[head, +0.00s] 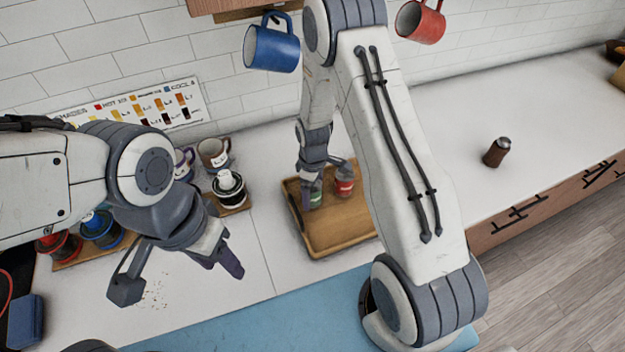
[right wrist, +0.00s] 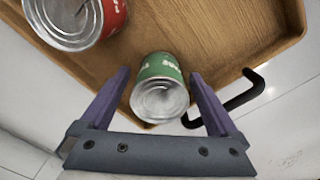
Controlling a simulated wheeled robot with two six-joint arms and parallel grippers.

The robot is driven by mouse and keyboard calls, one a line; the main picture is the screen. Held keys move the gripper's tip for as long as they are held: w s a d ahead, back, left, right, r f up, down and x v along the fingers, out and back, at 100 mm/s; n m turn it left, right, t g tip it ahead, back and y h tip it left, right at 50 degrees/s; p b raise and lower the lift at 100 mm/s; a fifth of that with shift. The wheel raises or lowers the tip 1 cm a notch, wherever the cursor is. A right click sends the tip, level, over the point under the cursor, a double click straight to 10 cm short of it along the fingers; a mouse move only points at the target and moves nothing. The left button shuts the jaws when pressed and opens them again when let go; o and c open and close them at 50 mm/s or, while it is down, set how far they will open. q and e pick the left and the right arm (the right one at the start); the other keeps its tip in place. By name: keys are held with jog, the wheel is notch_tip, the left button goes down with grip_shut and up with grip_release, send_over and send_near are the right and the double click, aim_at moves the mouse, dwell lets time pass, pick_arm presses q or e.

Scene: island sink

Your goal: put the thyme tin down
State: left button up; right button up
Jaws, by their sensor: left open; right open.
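A green tin (right wrist: 160,85), which I take for the thyme tin though I cannot read its label, stands on the wooden tray (right wrist: 225,40) near its edge. It also shows in the head view (head: 316,197), partly hidden by my right gripper (head: 312,185). In the right wrist view my right gripper (right wrist: 160,75) is open, with one finger on each side of the green tin and gaps showing beside it. The tray (head: 335,234) lies on the white counter. My left gripper (head: 178,274) is open and empty above the counter, left of the tray.
A red tin (head: 344,184) stands on the tray beside the green one. Mugs (head: 213,152) and a lidded jar (head: 229,188) stand left of the tray. A brown shaker (head: 497,152) stands alone at right. A blue mat (head: 260,325) lies in front. Blue and red mugs hang above.

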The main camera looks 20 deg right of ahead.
notch_tip(320, 180, up, 11)
jog(key=b, duration=0.3)
jog(key=shift+s+a+r, duration=0.25)
jog(key=shift+a+r, duration=0.25)
jog(key=shift+s+a+r, duration=0.2)
jog(key=shift+a+r, duration=0.25)
jog(key=shift+r, duration=0.05)
jog(key=s+a+r, duration=0.7)
jog(key=s+a, duration=0.2)
jog(key=s, duration=0.1)
jog(key=s+a+r+m+y, duration=0.1)
jog(key=s+a+r+m, duration=0.1)
jog(key=s, duration=1.1)
jog(key=shift+s+a+r, duration=0.15)
jog(key=shift+s+a, duration=0.2)
jog(key=shift+a, duration=0.1)
notch_tip(320, 180, down, 4)
jog(key=b, duration=0.4)
